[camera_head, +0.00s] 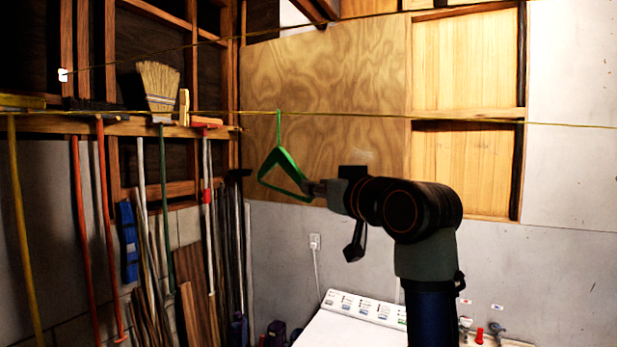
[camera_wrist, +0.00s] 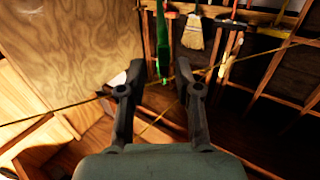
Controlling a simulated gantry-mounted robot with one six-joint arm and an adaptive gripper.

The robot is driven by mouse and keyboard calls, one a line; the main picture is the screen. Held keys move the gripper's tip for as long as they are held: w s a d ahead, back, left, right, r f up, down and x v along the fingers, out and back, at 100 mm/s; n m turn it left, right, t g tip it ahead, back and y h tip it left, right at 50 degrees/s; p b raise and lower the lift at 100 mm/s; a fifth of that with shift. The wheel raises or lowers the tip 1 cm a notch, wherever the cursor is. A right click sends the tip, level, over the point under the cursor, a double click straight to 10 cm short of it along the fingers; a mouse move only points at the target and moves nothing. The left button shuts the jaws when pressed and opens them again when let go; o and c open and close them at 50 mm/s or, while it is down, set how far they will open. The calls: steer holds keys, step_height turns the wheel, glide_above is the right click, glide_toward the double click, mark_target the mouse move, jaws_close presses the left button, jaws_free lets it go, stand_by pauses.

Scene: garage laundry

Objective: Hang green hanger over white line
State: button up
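The green hanger (camera_head: 286,172) is upright in the head view, left of my gripper. Its hook top meets the lower, yellowish line (camera_head: 450,121); whether the hook is over it is too small to tell. I see no clearly white line. My gripper (camera_head: 314,187) is at the hanger's right lower corner; contact is unclear there. In the wrist view my gripper (camera_wrist: 160,66) has its two fingers wide apart. A green strip of the hanger (camera_wrist: 163,42) shows between and beyond the fingertips, with a gap on both sides.
A second yellowish line (camera_head: 140,63) runs higher, from a white fitting (camera_head: 63,75) at left. A wooden shelf (camera_head: 90,126) with a broom (camera_head: 160,88) and hanging tools is at left. A white washer (camera_head: 345,325) stands below. Plywood backs the hanger.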

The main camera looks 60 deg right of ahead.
mark_target(306, 178)
steer(key=shift+x, duration=2.8)
jaws_close()
steer(key=shift+r, duration=2.3)
